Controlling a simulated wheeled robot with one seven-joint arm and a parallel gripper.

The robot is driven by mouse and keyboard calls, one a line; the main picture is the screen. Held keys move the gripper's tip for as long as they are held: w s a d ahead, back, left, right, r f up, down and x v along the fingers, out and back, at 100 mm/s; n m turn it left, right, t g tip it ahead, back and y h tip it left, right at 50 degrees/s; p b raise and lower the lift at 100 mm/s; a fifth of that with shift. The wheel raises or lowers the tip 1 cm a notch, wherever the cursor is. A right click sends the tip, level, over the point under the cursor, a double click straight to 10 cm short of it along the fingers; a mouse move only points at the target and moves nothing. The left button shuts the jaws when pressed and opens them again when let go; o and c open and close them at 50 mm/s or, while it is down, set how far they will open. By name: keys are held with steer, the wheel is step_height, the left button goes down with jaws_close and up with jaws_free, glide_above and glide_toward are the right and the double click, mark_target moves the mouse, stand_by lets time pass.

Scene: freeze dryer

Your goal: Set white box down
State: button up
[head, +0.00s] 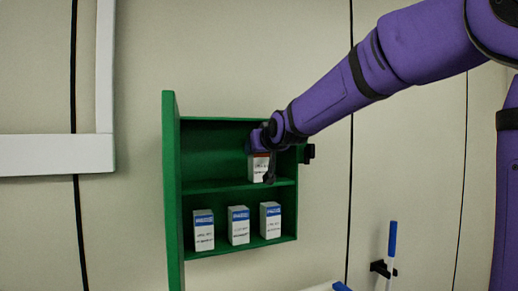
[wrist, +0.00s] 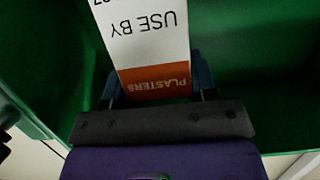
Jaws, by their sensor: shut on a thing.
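The white box (head: 259,170) has a red-orange band at its top and is on the upper level of the green cabinet. It looks upright, with its base at or just above the shelf; I cannot tell whether it touches. My gripper (head: 262,156) is shut on the box near its top. In the wrist view, the box (wrist: 145,45) shows "USE BY" on white and "PLASTERS" on the orange band, between the two fingers of my gripper (wrist: 155,85). The green cabinet (head: 172,190) is open on the wall, with a middle shelf (head: 215,187).
On the lower level stand three white boxes with blue bands: left (head: 204,232), middle (head: 238,227) and right (head: 270,221). The upper level left of my gripper is clear. A blue-and-white stick (head: 392,240) is at a black wall holder (head: 381,269) at lower right.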

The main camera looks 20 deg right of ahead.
steer(key=shift+f, duration=0.1)
steer(key=o, duration=1)
steer(key=shift+s, duration=0.1)
steer(key=v, duration=1.2)
steer(key=s+f+g, duration=0.3)
steer(key=s+f, duration=0.3)
steer(key=s, duration=0.2)
steer(key=s+f+g, duration=0.3)
steer(key=s+f, duration=0.4)
steer(key=s, duration=0.2)
steer(key=s+d+f+g, duration=0.1)
steer(key=s+f+g, duration=0.2)
steer(key=s+f, duration=0.3)
steer(key=shift+s+f, duration=0.15)
steer(key=shift+s, duration=0.6)
steer(key=shift+s+f, duration=0.15)
steer(key=shift+s, duration=0.6)
